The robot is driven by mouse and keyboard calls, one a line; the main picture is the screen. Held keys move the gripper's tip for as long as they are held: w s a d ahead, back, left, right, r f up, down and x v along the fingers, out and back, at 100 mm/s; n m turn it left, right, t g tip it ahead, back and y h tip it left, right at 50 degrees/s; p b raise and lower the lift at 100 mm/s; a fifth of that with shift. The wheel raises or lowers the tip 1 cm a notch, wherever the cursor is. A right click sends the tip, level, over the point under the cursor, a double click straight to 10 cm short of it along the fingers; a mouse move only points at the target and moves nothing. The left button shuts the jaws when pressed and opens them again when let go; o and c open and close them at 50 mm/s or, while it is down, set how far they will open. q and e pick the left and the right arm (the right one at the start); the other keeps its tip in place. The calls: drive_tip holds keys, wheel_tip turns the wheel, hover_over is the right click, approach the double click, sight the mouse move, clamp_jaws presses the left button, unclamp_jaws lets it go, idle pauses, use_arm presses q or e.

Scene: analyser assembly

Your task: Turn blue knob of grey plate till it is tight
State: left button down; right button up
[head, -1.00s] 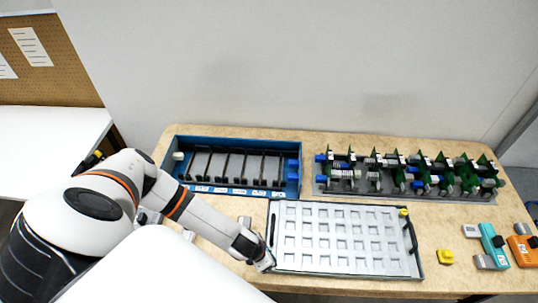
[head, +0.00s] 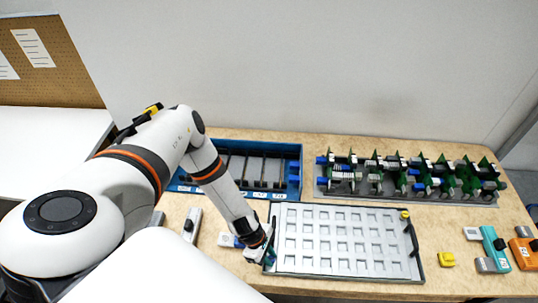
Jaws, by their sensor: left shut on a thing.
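The grey plate (head: 345,270) is a flat tray with rows of pale square recesses, lying on the table right of centre. A yellow knob (head: 404,215) sits at its far right corner. My left gripper (head: 259,257) points down at the plate's left edge, close to the near left corner, and is shut on the blue knob (head: 270,258). Only a small patch of blue shows beside the fingers; the rest of the knob is hidden, so I cannot tell how far it is turned. My right gripper is not in view.
A blue-framed rack (head: 293,176) stands behind the plate at left, partly covered by my arm. A grey board with green cards (head: 372,172) is at back right.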

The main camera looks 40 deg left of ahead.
use_arm(q)
drive_tip(key=shift+w+r+m, duration=0.1)
drive_tip(key=shift+w+m, duration=0.15)
drive_tip(key=shift+m, duration=0.45)
drive_tip(key=c, duration=1.3)
unclamp_jaws()
drive_tip(key=shift+o, duration=0.5)
drive_tip(key=shift+s, duration=0.2)
